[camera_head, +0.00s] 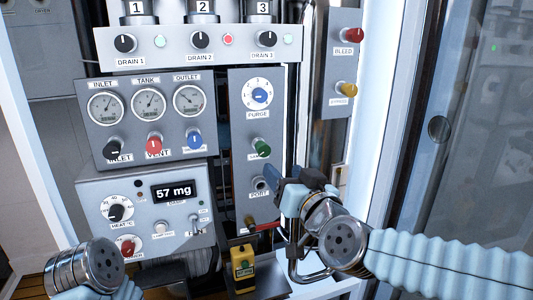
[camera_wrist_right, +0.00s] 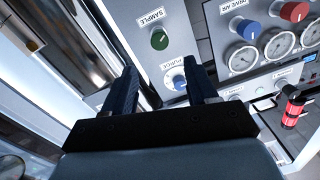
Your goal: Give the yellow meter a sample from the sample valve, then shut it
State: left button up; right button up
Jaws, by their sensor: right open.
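The yellow meter (camera_head: 243,268) stands upright at the bottom middle of the head view, below the narrow grey panel. The green sample valve knob (camera_head: 260,147) is on that panel, under the purge dial; it also shows in the right wrist view (camera_wrist_right: 159,39), beside its SAMPLE label. A round port (camera_head: 260,184) sits below the knob. My right gripper (camera_head: 291,178) is open and empty, just right of the port and below the green knob. Its two dark fingers (camera_wrist_right: 163,80) show in the right wrist view, apart from the knob. Only my left wrist shows at lower left; its fingers are out of view.
A red-handled lever (camera_head: 265,227) sits between the port and the meter. Left are a gauge panel (camera_head: 147,160) and a box reading 57 mg (camera_head: 173,191). A purge dial (camera_head: 260,94) is above the green knob. A pipe and glass door are at right.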

aim_at(264, 152)
jog(key=p+x, duration=0.2)
jog(key=x, duration=0.9)
jog(key=shift+c, duration=0.3)
jog(key=c, duration=1)
